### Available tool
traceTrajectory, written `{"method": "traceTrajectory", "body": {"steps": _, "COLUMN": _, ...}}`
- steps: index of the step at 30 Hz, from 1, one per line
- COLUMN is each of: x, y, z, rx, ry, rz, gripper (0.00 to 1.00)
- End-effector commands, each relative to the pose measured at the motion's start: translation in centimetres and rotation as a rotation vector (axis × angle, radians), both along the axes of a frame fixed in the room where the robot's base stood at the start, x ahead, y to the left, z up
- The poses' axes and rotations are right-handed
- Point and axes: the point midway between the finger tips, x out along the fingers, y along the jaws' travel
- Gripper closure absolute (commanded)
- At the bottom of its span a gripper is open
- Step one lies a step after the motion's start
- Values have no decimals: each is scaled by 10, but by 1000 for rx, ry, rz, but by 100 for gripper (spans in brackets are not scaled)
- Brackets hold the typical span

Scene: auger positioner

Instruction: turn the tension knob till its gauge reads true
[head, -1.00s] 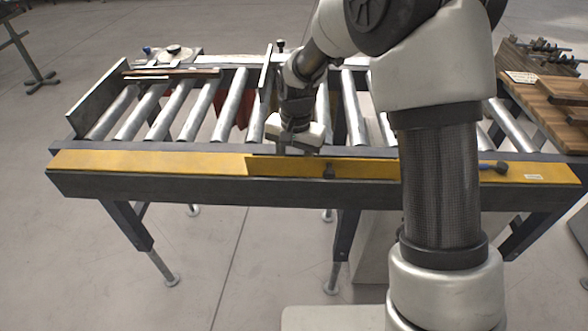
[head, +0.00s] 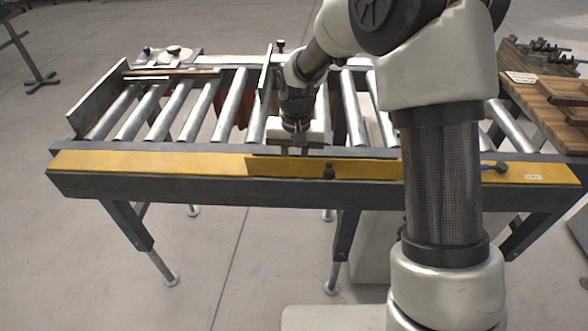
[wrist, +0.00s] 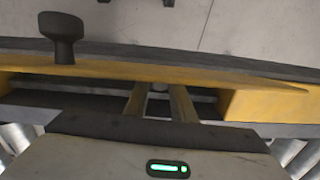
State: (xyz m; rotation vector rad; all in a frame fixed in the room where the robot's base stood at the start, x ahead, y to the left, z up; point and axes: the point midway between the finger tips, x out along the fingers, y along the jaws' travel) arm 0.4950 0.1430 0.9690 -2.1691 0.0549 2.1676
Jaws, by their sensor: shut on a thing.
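My gripper (head: 294,154) points down at the yellow front rail (head: 150,163) of the roller table. A black knob (wrist: 62,38) stands apart to the left in the wrist view; a dark knob (head: 329,171) shows on the rail right of my gripper in the head view. No gauge reading can be made out.
Metal rollers (head: 200,105) lie behind the rail. A dark-blue-ended lever (head: 500,167) sits at the rail's right end. A pale round plate (head: 173,54) with a dark knob is at the back left. Wooden boards (head: 560,100) lie at the right. Floor in front is clear.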

Motion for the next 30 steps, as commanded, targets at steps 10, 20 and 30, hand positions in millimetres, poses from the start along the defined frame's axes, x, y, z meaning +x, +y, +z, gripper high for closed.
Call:
{"method": "traceTrajectory", "body": {"steps": 10, "x": 1, "y": -1, "z": 1, "rx": 1, "ry": 0, "rz": 322, "gripper": 100}}
{"method": "traceTrajectory", "body": {"steps": 20, "x": 1, "y": -1, "z": 1, "rx": 1, "ry": 0, "rz": 554, "gripper": 100}}
{"method": "traceTrajectory", "body": {"steps": 30, "x": 1, "y": 0, "z": 1, "rx": 0, "ry": -1, "rz": 661, "gripper": 100}}
